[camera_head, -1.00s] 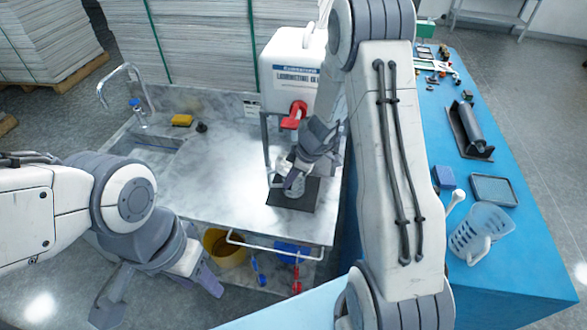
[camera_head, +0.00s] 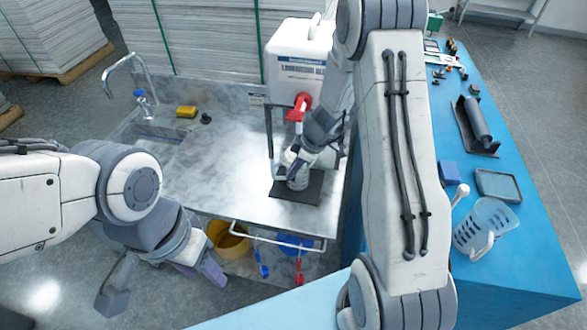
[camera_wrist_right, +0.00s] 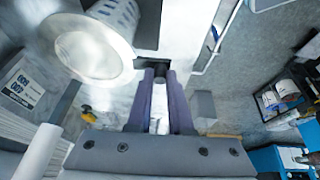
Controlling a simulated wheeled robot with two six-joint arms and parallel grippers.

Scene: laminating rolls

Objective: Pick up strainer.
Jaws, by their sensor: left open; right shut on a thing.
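A light blue, slotted vessel with a handle (camera_head: 485,228), which looks like a strainer, lies at the near right of the blue table, away from both grippers. My right gripper (camera_head: 302,163) is shut at a pale cup-shaped vessel (camera_head: 298,182) over the dark mat (camera_head: 313,192), under the red tap. In the right wrist view, the right gripper's purple fingers (camera_wrist_right: 160,80) are close together around a thin pale part. A pale round vessel with slot-like marks (camera_wrist_right: 95,50) fills the upper left there. My left gripper (camera_head: 162,285) is open and empty, low in front of the counter.
The white container (camera_head: 298,65) with its red tap (camera_head: 298,108) stands behind my right gripper. A yellow sponge (camera_head: 186,112) lies near the sink faucet (camera_head: 130,70). A grey tray (camera_head: 497,186) and a dark roller (camera_head: 476,125) lie on the blue table (camera_head: 520,265). The counter's middle is clear.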

